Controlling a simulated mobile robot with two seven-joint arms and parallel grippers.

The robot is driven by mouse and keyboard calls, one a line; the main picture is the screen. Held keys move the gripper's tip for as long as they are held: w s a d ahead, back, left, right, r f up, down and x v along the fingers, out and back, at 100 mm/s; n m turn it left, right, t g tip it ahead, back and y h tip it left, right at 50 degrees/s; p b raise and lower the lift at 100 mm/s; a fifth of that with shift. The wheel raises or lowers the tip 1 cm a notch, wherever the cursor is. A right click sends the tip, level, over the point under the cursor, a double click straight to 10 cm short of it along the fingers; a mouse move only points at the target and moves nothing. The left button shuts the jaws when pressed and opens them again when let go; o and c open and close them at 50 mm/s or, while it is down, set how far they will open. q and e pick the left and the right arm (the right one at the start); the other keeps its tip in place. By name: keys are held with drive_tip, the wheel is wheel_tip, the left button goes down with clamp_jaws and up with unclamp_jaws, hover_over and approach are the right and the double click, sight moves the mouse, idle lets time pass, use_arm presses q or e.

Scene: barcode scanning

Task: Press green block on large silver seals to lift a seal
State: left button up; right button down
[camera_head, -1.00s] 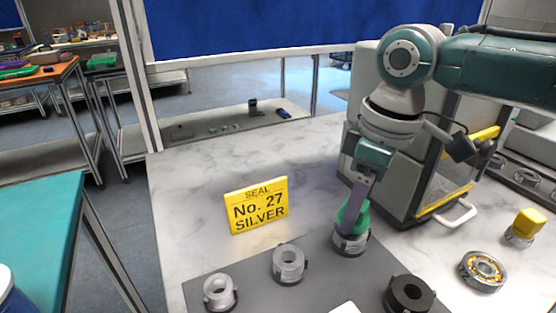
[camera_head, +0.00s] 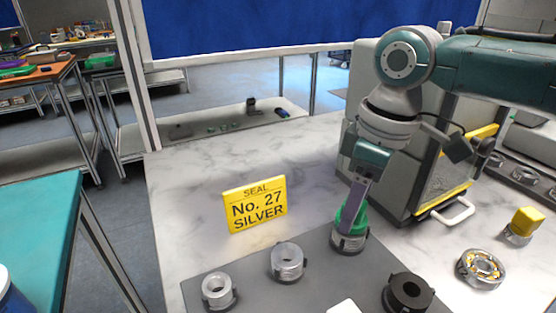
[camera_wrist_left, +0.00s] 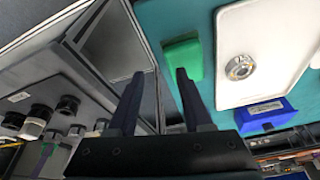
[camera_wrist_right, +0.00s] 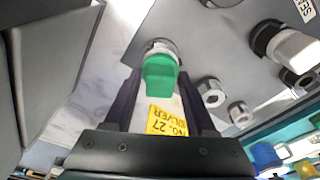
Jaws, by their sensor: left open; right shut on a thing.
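My right gripper (camera_head: 356,205) is shut on the green block (camera_head: 346,217). The block's lower end is at the top of a silver seal (camera_head: 348,240) at the back right of the dark grey mat (camera_head: 318,283); I cannot tell how firmly they touch. In the right wrist view the green block (camera_wrist_right: 160,72) covers part of that seal (camera_wrist_right: 160,46). Two more silver seals (camera_head: 286,262) (camera_head: 219,291) sit in holders on the mat. My left gripper (camera_wrist_left: 155,95) is open and empty, and shows only in the left wrist view.
A yellow sign (camera_head: 255,205) reading "SEAL No. 27 SILVER" stands behind the mat. A black seal (camera_head: 408,293) is at front right. A bearing (camera_head: 481,269) and a yellow-topped part (camera_head: 523,223) lie farther right. A grey machine (camera_head: 410,180) stands behind my right arm.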

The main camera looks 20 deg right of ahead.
use_arm(q)
drive_tip(key=shift+f, duration=0.25)
use_arm(e)
drive_tip(key=shift+f, duration=0.55)
use_arm(q)
drive_tip(key=shift+d+r, duration=0.1)
drive_tip(key=shift+r, duration=0.15)
use_arm(e)
drive_tip(key=shift+d+f, duration=0.1)
drive_tip(key=shift+f, duration=0.05)
idle(0.7)
drive_tip(key=shift+f, duration=0.1)
idle(0.8)
wheel_tip(320, 180, up, 4)
drive_tip(key=p, duration=0.4)
drive_tip(key=shift+r+p, duration=0.25)
drive_tip(key=shift+p, duration=0.15)
wheel_tip(320, 180, up, 3)
drive_tip(key=p, duration=0.3)
use_arm(q)
wheel_tip(320, 180, up, 8)
